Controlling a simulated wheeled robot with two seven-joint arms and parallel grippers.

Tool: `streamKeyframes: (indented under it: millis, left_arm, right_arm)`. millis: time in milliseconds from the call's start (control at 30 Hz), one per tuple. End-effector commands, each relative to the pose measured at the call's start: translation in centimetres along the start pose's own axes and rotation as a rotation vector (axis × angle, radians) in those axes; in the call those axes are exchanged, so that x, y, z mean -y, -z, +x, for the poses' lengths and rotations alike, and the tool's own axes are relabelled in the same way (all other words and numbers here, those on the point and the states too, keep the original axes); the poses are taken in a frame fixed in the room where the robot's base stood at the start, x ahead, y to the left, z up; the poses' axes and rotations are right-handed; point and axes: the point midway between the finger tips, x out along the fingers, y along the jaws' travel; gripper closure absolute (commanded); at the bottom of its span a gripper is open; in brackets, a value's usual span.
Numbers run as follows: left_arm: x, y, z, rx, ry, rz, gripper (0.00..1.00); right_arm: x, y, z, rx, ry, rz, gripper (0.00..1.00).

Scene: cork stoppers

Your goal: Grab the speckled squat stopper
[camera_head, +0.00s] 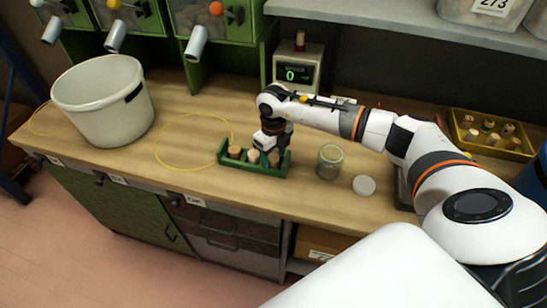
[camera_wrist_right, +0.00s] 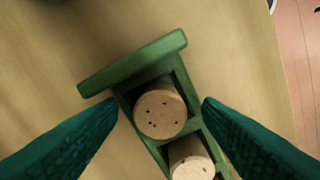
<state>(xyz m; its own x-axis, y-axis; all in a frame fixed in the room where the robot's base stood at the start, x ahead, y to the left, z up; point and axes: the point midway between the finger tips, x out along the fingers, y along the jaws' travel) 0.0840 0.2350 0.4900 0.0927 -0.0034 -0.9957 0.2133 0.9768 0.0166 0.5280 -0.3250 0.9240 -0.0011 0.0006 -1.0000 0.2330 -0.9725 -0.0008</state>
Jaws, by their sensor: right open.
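A green rack (camera_head: 240,168) on the bench holds a short row of cork stoppers, including a left one (camera_head: 234,152) and a middle one (camera_head: 253,157). My right gripper (camera_head: 269,156) is over the rack's right part and hides some of it. In the wrist view, its teal fingers (camera_wrist_right: 161,106) are open and empty, apart on either side of a speckled tan stopper (camera_wrist_right: 160,112) in the end slot. A second stopper (camera_wrist_right: 191,160) with dark specks stands in the neighbouring slot. Their heights are hard to judge from above. My left gripper is out of view.
A glass jar (camera_head: 330,162) and a pale round lid (camera_head: 364,185) are right of the rack. A white bucket (camera_head: 105,115) stands left. A display box (camera_head: 298,70) is behind, and a yellow bin of stoppers (camera_head: 465,122) is at right. Bench between bucket and rack is mostly clear.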

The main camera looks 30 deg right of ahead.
Motion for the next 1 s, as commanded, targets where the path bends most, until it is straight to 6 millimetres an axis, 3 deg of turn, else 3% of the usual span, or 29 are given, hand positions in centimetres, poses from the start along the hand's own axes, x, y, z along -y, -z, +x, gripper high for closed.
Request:
streamKeyframes:
  millis: [267, 600, 1000]
  left_arm:
    - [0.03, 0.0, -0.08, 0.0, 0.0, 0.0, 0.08]
    - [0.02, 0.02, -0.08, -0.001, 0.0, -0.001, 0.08]
    - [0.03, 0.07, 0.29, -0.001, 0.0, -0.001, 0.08]
  right_arm:
    - [-0.03, 0.02, 0.54, -0.001, -0.001, 0.0, 0.4]
    - [-0.03, 0.03, 0.49, -0.001, -0.001, 0.0, 0.88]
    - [-0.04, 0.11, -0.38, -0.004, 0.0, -0.001, 0.88]
